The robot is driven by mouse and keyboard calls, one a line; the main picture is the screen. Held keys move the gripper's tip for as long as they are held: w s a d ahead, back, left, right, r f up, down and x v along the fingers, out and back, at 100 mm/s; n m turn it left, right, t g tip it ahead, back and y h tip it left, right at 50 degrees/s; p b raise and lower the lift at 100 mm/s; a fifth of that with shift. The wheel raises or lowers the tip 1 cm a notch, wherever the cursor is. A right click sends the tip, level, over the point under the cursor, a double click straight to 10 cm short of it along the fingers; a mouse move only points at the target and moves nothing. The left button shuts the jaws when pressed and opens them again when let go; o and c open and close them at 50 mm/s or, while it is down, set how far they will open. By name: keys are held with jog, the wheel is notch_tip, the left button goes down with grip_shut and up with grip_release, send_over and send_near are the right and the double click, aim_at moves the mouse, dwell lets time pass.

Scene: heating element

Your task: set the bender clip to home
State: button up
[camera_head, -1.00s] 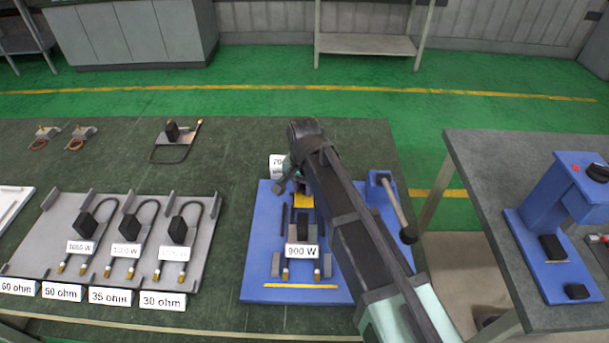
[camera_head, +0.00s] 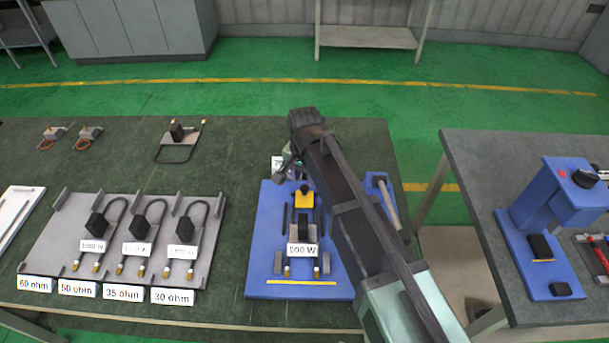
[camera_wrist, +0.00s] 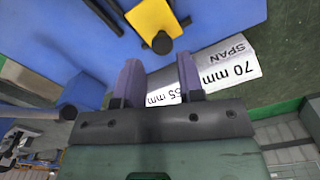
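The bender is a blue plate (camera_head: 262,270) on the dark green table. What looks like its clip, a yellow block with a black knob (camera_head: 304,196), sits near the plate's far end. The yellow block also shows at the top of the wrist view (camera_wrist: 152,18). A heating element labelled 900 W (camera_head: 303,249) lies on the plate, nearer than the block. In the head view my arm hides the fingertips and part of the plate.
A grey tray (camera_head: 68,222) with several elements and ohm labels is at left. A blue machine (camera_head: 540,225) stands on the right table.

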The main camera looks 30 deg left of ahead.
aim_at(304, 188)
notch_tip(304, 188, up, 5)
jog(key=p, duration=0.3)
jog(key=shift+r, duration=0.2)
jog(key=w+d, duration=0.2)
jog(key=d, duration=1.1)
jog(key=w+d, duration=0.3)
jog(key=d, duration=1)
jog(key=s+d, duration=0.3)
jog(key=d, duration=0.7)
jog(key=s+d+m, duration=0.1)
jog(key=s+d, duration=0.2)
jog(key=d, duration=0.8)
jog(key=shift+s+d, duration=0.15)
jog(key=shift+d, duration=0.15)
